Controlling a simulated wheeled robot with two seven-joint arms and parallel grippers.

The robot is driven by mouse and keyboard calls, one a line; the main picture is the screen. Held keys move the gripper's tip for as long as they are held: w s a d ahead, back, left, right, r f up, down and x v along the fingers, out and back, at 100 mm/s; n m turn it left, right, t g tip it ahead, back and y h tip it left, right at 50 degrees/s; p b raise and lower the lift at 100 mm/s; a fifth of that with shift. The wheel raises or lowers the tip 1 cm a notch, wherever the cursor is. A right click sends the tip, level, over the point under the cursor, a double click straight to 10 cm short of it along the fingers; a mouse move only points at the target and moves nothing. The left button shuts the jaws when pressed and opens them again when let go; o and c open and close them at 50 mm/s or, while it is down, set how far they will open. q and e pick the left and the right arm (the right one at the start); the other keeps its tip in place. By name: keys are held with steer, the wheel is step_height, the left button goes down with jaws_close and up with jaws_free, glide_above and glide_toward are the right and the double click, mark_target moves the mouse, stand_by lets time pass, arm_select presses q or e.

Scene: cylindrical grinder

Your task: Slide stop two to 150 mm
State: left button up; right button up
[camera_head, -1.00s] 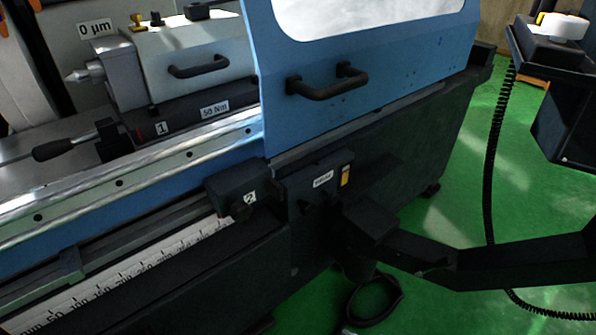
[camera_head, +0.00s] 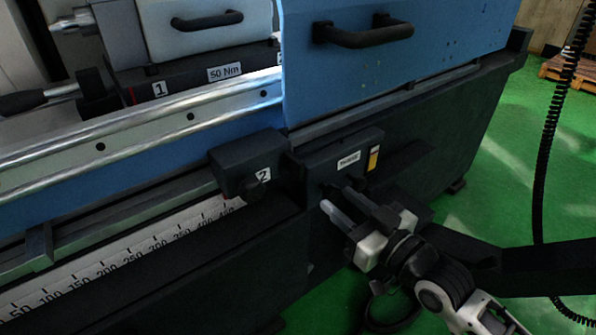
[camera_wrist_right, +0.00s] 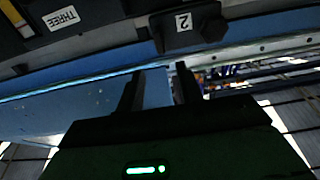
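Stop two (camera_head: 236,168) is a dark block with a white "2" label and a dark knob on its front. It sits on the rail near the high end of the white scale (camera_head: 130,258), around the 450 mark. My right gripper (camera_head: 345,208) is to the right of and below stop two, apart from it, in front of the dark block labelled THREE. In the right wrist view, stop two (camera_wrist_right: 190,28) shows upside down beyond the fingertips. The right gripper's two fingers (camera_wrist_right: 160,75) are apart with nothing between them. My left gripper is not in view.
The block labelled THREE (camera_head: 340,160) is just right of stop two. A dark clamp (camera_head: 39,248) is on the rail at left. A blue door with a black handle (camera_head: 365,33) stands above. The rail between the clamp and stop two looks clear.

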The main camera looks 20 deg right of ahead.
mark_target(303, 171)
steer(key=x, duration=1.2)
steer(key=shift+f, duration=0.1)
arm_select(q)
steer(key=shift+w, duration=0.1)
arm_select(e)
steer(key=shift+w+a, duration=0.2)
steer(key=shift+w, duration=0.4)
